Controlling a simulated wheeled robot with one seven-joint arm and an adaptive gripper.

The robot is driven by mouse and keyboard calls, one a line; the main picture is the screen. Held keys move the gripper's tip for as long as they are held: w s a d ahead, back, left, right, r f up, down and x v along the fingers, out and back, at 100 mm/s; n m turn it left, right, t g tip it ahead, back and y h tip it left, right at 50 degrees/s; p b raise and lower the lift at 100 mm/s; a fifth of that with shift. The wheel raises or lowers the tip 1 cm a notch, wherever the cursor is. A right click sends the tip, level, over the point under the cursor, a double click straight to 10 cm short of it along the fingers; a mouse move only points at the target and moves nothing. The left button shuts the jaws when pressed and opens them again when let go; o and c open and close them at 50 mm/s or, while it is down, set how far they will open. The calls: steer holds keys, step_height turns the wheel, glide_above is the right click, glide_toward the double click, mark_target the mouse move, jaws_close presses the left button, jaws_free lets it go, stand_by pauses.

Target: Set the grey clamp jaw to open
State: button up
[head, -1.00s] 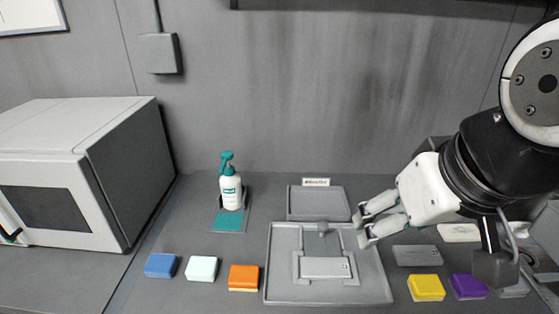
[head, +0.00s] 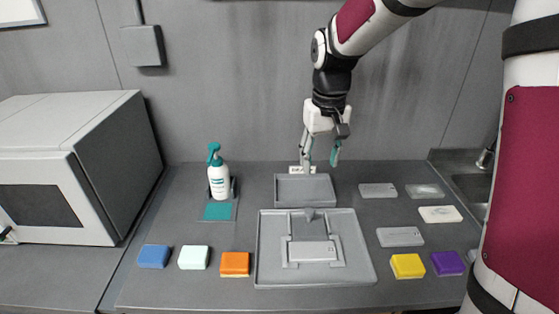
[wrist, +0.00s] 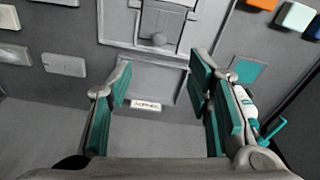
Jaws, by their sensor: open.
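The grey clamp (head: 312,251) sits in the large grey tray (head: 266,270), in the middle of the bench. It has a pale block at the front, a darker flat plate behind it and a small round knob at the back. In the wrist view the clamp (wrist: 167,16) is at the top, partly cut off by the frame edge. I cannot tell the jaw's setting. My gripper (head: 321,160) is above the back of the bench, behind the clamp and apart from it. In the wrist view my gripper (wrist: 160,85) has its teal-padded fingers spread and empty.
A small empty tray (head: 279,192) with a label lies behind the clamp tray. A pump bottle (head: 219,181) stands left. Blue, pale green, orange, yellow and purple blocks line the front. Several flat grey and white plates lie right, near a sink (head: 472,186). A white box machine (head: 85,165) is far left.

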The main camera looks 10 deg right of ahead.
steer(key=g, duration=0.1)
glide_above(310, 210)
step_height(310, 210, down, 5)
step_height(310, 210, down, 15)
steer(key=shift+r+p, duration=0.15)
steer(key=shift+p, duration=1.1)
steer(key=shift+c, duration=0.5)
jaws_close()
